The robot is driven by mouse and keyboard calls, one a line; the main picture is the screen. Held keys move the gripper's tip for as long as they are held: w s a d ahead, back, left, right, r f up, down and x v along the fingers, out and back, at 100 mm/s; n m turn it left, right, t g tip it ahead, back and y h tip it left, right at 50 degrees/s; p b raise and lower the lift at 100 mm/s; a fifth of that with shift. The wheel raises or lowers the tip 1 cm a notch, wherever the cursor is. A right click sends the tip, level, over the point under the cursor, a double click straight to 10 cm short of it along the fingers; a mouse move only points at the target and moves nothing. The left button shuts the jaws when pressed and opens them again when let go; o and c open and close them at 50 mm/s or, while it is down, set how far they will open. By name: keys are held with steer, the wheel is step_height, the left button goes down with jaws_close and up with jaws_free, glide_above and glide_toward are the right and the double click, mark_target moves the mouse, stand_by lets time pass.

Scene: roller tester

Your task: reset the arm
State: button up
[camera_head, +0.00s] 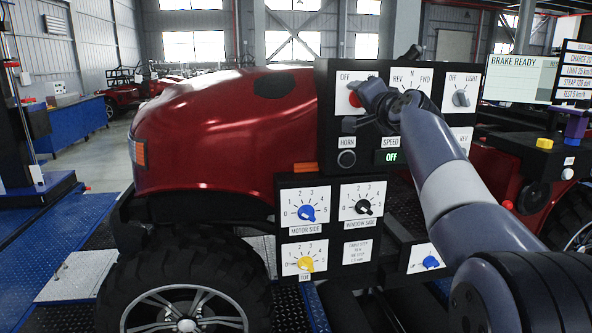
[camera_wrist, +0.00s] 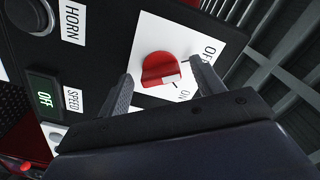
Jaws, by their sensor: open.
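My gripper (camera_wrist: 163,85) is open in the wrist view, with one finger on each side of a red knob (camera_wrist: 160,69). The knob is on a white plate marked OFF and ON. I cannot tell whether the fingers touch it. In the head view my arm reaches in from the lower right to the black control panel (camera_head: 330,132), and my gripper (camera_head: 366,98) is at its upper left part. The red knob (camera_head: 354,99) shows there only in part. The speed display (camera_head: 391,157) reads OFF.
A lower panel holds a blue knob (camera_head: 307,213), a black knob (camera_head: 363,206) and a yellow knob (camera_head: 305,263). A grey knob (camera_head: 461,98) is at the upper right. A red vehicle (camera_head: 215,140) stands close behind the panels. A screen (camera_head: 521,78) reads BRAKE READY.

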steer(key=s+m+p, duration=0.1)
steer(key=m+p, duration=0.1)
steer(key=m, duration=0.2)
steer(key=s+m+p, duration=0.1)
steer(key=m+p, duration=0.2)
steer(key=m, duration=0.2)
steer(key=s+m+p, duration=0.1)
steer(key=m+p, duration=0.1)
steer(key=m, duration=0.3)
steer(key=shift+d+r+p, duration=0.15)
steer(key=shift+d+p, duration=0.15)
steer(key=shift+p, duration=0.1)
steer(key=shift+s, duration=0.1)
